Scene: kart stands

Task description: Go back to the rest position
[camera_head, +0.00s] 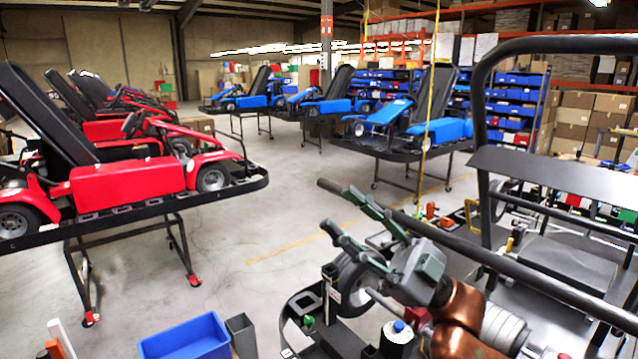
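My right gripper (338,212) is in the lower middle of the head view, its arm coming in from the lower right. Its two grey-green fingers point up and to the left and stand apart. I see nothing between them. A long black tube (560,285) passes behind the upper finger in the picture; I cannot tell whether they touch. A kart wheel (352,290) shows below and behind the gripper. My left gripper is not in view.
A black kart frame (480,120) fills the right side. A blue bin (188,340) is at the bottom left. A red kart (128,185) sits on a stand (75,270) at left, blue karts (410,122) on stands behind. Grey floor (240,265) between is clear.

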